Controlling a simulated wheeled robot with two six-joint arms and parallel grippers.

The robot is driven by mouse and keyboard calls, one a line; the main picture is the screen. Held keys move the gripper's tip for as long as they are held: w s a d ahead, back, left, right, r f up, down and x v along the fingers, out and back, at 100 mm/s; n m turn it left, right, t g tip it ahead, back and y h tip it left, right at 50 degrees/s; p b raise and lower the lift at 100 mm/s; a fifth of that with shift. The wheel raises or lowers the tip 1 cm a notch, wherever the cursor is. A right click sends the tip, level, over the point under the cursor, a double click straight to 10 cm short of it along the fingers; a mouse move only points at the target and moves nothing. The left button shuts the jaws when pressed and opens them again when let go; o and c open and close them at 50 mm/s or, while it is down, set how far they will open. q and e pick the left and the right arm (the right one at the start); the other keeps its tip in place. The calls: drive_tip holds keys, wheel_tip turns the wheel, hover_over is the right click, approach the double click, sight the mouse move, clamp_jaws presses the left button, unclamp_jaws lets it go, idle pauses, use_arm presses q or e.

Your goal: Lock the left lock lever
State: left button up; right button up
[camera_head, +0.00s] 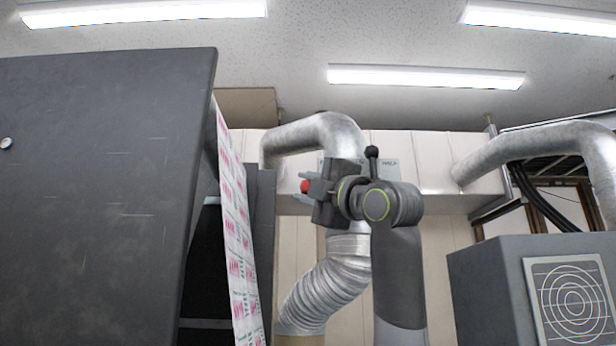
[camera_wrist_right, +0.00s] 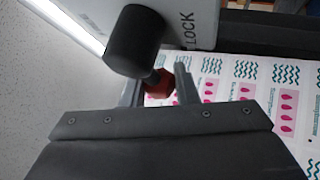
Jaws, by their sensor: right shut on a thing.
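In the wrist view, a black rounded knob (camera_wrist_right: 134,42) of the lock lever stands close to the camera, in front of a pale plate (camera_wrist_right: 190,14) marked LOCK. A red part (camera_wrist_right: 160,84) shows below the knob and appears joined to it. My right gripper (camera_head: 307,187) is shut on this red part, with one finger on each side; its fingers (camera_wrist_right: 160,92) also show in the wrist view. In the head view, a black knob on a stem (camera_head: 372,152) rises above my right wrist; I cannot tell whether it is the same lever. The lever's pivot is hidden. My left gripper is not in view.
A large dark panel (camera_head: 95,180) fills the left. A printed web (camera_head: 236,225) runs down beside it, left of my right gripper. A silver duct (camera_head: 325,285) passes behind my right arm. A grey cabinet (camera_head: 490,275) stands at the right.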

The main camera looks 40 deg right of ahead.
drive_tip(key=shift+f+n, duration=0.2)
drive_tip(key=shift+n, duration=0.1)
drive_tip(key=o, duration=1)
drive_tip(key=b+v, duration=0.8)
drive_tip(key=v, duration=0.9)
drive_tip(key=shift+s+d+r, duration=0.15)
drive_tip(key=shift+s+r, duration=0.1)
drive_tip(key=shift+s, duration=0.1)
drive_tip(key=shift+w, duration=0.1)
